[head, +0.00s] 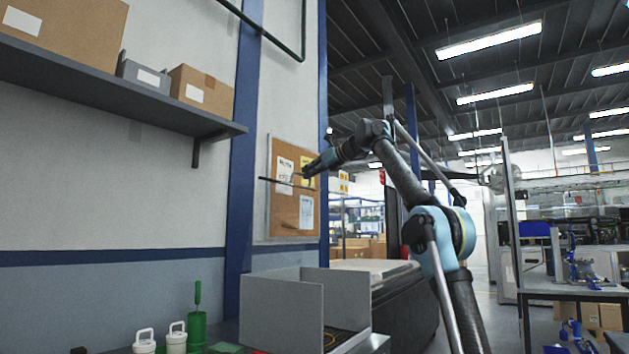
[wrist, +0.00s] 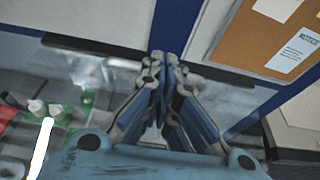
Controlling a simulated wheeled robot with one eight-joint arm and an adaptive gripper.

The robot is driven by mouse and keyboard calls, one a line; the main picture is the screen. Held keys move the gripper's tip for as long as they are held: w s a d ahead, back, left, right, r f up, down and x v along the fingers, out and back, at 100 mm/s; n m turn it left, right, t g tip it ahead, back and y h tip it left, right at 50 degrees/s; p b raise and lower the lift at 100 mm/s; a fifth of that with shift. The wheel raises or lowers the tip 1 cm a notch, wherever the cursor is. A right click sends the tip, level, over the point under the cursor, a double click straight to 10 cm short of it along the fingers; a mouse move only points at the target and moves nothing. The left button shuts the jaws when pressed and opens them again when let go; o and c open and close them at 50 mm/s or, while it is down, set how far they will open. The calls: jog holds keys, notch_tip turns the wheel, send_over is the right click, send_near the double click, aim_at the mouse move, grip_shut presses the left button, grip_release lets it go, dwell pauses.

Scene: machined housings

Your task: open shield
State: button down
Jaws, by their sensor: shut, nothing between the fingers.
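A thin dark bar (head: 288,184) runs level in front of the notice board in the head view. In the wrist view the dark bar (wrist: 92,53) edges a see-through panel (wrist: 88,72), which looks like the shield. The clear panel itself is hard to make out in the head view. My gripper (head: 306,173) is at the bar's right part. In the wrist view my gripper (wrist: 164,58) has its fingers together, empty, and overlaps the middle of the bar. I cannot tell whether the fingers touch it.
Grey upright panels (head: 282,311) stand on the bench below. White handled containers (head: 145,341) and a green tool (head: 197,318) are at lower left. A shelf with boxes (head: 105,86) juts from the wall. A blue column (head: 240,150) stands behind the bar.

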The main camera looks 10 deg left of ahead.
jog(key=shift+a, duration=0.1)
jog(key=shift+r, duration=0.1)
dwell(0.4)
jog(key=v, duration=1.2)
jog(key=shift+w, duration=0.15)
jog(key=s+d+f+n+g+h, duration=0.1)
jog(key=s+d+f+n+h, duration=0.3)
jog(key=f, duration=2.2)
jog(key=s+d+f+n+g+h, duration=0.1)
jog(key=s+d+f+n+h, duration=0.4)
jog(key=s+d+f+n, duration=0.6)
jog(key=s+d+f+n+g+h, duration=0.1)
jog(key=s+d+f+n+h, duration=0.3)
jog(key=s+d+f, duration=1.4)
jog(key=s+f+n, duration=0.2)
jog(key=s+f, duration=0.1)
jog(key=f, duration=0.9)
jog(key=s+f+n, duration=0.1)
jog(key=s+f, duration=0.3)
jog(key=f, duration=0.9)
jog(key=shift+s+d+f+n+g, duration=0.2)
jog(key=shift+s+d+n+g, duration=0.1)
jog(key=shift+d+n, duration=0.1)
